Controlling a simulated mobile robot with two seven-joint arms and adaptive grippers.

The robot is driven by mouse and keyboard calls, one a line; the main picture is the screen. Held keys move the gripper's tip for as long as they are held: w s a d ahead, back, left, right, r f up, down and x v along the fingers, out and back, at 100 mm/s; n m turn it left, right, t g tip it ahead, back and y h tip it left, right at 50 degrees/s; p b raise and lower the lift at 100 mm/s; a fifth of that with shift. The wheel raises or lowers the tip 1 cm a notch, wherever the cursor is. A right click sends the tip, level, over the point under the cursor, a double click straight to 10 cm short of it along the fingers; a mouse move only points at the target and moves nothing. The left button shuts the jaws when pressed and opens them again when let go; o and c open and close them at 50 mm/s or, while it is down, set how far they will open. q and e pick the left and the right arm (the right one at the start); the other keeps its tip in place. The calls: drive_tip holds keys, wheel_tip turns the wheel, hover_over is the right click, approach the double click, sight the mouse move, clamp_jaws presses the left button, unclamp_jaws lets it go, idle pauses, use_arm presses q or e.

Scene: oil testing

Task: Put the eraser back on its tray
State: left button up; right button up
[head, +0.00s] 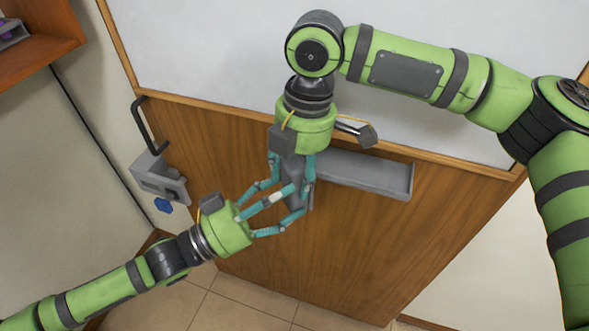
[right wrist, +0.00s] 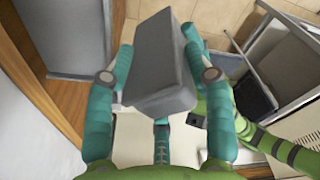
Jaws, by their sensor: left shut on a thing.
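The eraser is a grey block (right wrist: 160,65) that fills the middle of the right wrist view; a grey part of it (head: 298,194) shows between the two hands in the head view. My left gripper (head: 284,204) reaches up from the lower left and is shut on the eraser. My right gripper (head: 292,182) points down from above, with its teal fingers on both sides of the eraser; I cannot tell whether they press on it. The grey tray (head: 365,176) is fixed below the whiteboard, just right of both hands, and its visible part looks empty.
The whiteboard (head: 200,45) sits above a wooden panel (head: 345,245). A grey wall fixture (head: 158,180) with a blue piece (head: 163,205) is at the left. A wooden shelf (head: 40,45) is at the upper left. Tiled floor (head: 235,300) lies below.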

use_arm(q)
drive_tip(key=o, duration=0.7)
drive_tip(key=shift+r, duration=0.1)
use_arm(e)
drive_tip(key=shift+s+a, duration=0.25)
drive_tip(key=shift+s, duration=0.05)
use_arm(q)
drive_tip(key=o, duration=0.4)
drive_tip(key=shift+w, duration=0.1)
use_arm(e)
drive_tip(key=shift+c, duration=1.1)
drive_tip(key=shift+w+d, duration=0.1)
